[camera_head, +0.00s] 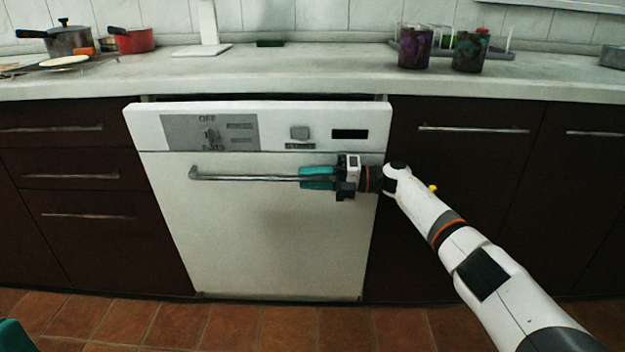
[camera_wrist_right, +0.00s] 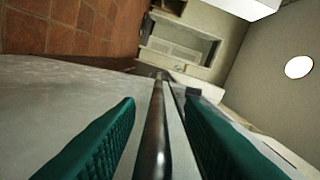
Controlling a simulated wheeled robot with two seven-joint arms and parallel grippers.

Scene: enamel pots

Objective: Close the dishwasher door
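The white dishwasher door (camera_head: 265,235) stands almost upright, its top edge tilted slightly out, with a dark gap under the counter. Its long metal handle (camera_head: 245,178) runs across the upper front and also shows in the right wrist view (camera_wrist_right: 157,135). My right gripper (camera_head: 318,178) is at the handle's right end. In the right wrist view its teal fingers (camera_wrist_right: 160,140) are spread, one on each side of the bar, with space between. A teal piece, apparently of my left gripper (camera_head: 12,338), shows at the bottom left corner; its fingertips are out of view.
Dark drawers (camera_head: 85,175) are left of the dishwasher and dark cabinets (camera_head: 465,190) right of it. The counter (camera_head: 330,75) holds a grey pot (camera_head: 70,40), a red pot (camera_head: 133,40) and two patterned cups (camera_head: 414,48). The tiled floor (camera_head: 230,328) in front looks clear.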

